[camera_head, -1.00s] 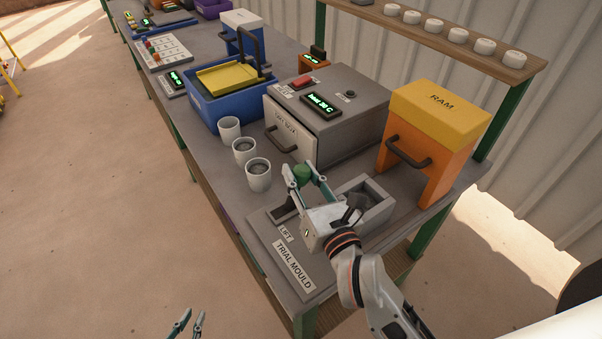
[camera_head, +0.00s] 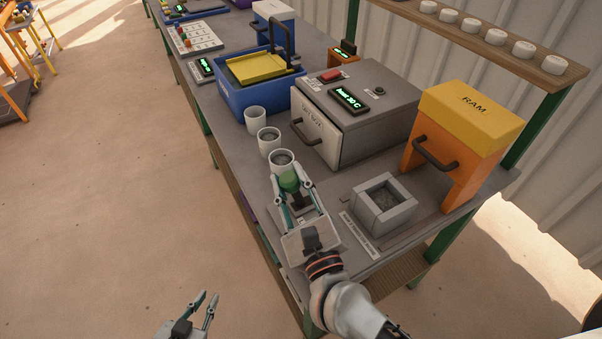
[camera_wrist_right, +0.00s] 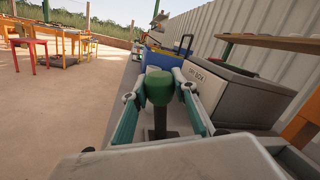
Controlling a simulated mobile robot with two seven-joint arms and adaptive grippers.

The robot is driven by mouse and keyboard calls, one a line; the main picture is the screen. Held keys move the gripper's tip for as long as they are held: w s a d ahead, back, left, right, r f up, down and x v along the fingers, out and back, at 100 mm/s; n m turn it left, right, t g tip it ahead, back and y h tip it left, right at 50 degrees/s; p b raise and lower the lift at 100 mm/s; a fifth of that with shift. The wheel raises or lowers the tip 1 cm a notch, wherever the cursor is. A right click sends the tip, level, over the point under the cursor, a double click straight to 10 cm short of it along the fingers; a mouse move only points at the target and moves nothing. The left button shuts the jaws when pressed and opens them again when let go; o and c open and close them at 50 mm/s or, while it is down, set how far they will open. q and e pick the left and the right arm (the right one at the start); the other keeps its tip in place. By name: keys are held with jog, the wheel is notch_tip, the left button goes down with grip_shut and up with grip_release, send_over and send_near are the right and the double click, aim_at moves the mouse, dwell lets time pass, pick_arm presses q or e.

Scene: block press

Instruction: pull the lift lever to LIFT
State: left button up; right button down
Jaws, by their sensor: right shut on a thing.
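The lift lever has a green knob (camera_head: 291,184) on a dark stem at the near side of the bench. In the right wrist view the knob (camera_wrist_right: 159,87) sits between my two fingers, with the dark stem below it. My right gripper (camera_head: 290,192) is shut on this knob. The LIFT label is hidden by my gripper in the head view. The square grey mould (camera_head: 384,204) stands to the right of the lever, open on top. My left gripper (camera_head: 205,301) is at the bottom of the head view, away from the bench, open and empty.
Three pale cups stand in a row just beyond the knob; the nearest (camera_head: 281,160) is close to my fingertips. A blue bin (camera_head: 235,97) is farther back.

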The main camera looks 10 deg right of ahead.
jog(key=shift+s+a+f+n, duration=0.25)
jog(key=shift+a+n, duration=0.35)
jog(key=shift+n, duration=0.1)
jog(key=shift+a+f, duration=0.1)
jog(key=c, duration=1.6)
grip_release()
jog(key=shift+s, duration=0.15)
jog(key=v, duration=1.2)
